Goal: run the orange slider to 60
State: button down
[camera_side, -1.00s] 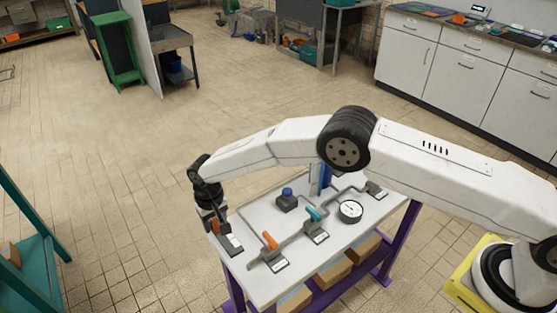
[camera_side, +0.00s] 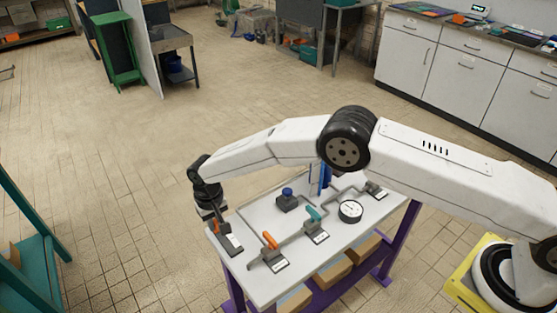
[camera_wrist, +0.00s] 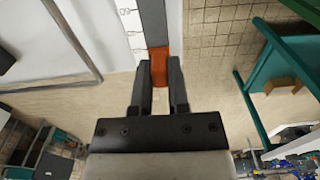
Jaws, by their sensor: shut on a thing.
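The orange slider (camera_wrist: 160,70) sits on a dark track (camera_wrist: 153,22) at the panel's edge in the wrist view. My gripper (camera_wrist: 160,68) is shut on it, with a finger on each side. A white scale (camera_wrist: 130,28) with ticks and small numerals runs beside the track; a numeral that looks like an upside-down 60 stands farther along the track than the slider. In the side view, my gripper (camera_side: 216,222) is low at the left corner of the white panel (camera_side: 246,277), over the track's scale plate (camera_side: 231,245).
An orange-handled valve (camera_side: 269,240), a teal-handled valve (camera_side: 313,213), a blue knob (camera_side: 287,191) and a round gauge (camera_side: 350,211) stand on the panel to the right of my gripper. A teal frame (camera_side: 35,262) is at the far left. The floor between is clear.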

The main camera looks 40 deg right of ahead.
jog(key=shift+s+d, duration=0.1)
dwell(0.8)
jog(key=shift+s, duration=2.1)
jog(key=c, duration=0.6)
grip_release()
jog(key=shift+r, duration=0.15)
notch_tip(320, 180, up, 8)
jog(key=shift+f, duration=0.2)
